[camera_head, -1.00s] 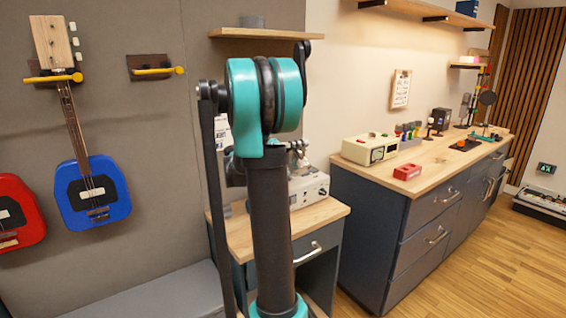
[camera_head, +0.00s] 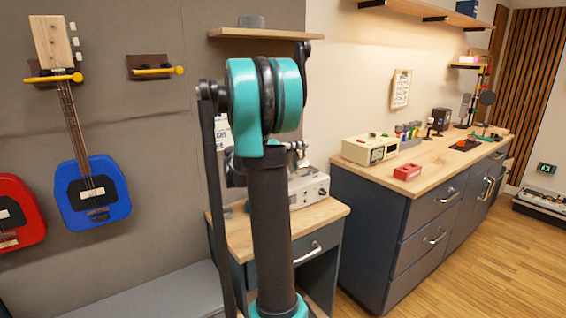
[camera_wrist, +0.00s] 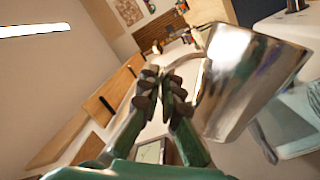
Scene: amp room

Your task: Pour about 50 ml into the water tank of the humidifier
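In the wrist view my gripper (camera_wrist: 168,92) has its dark fingertips closed together at the handle of a shiny metal jug (camera_wrist: 245,85). The jug hangs to the right of the fingers and is tilted in the picture. Whether it holds water does not show. A pale bluish, see-through container (camera_wrist: 293,118) is partly seen below and right of the jug. I cannot tell whether it is the humidifier's water tank. In the head view my arm fills the middle, and neither my gripper nor the jug can be made out. No humidifier is clearly recognisable.
A small desk with a wooden top (camera_head: 325,212) stands behind my arm. A long wood-topped cabinet (camera_head: 440,160) on the right carries a cream box (camera_head: 369,149), a red block (camera_head: 407,172) and small gear. A grey bench (camera_head: 165,295) runs along the guitar wall.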

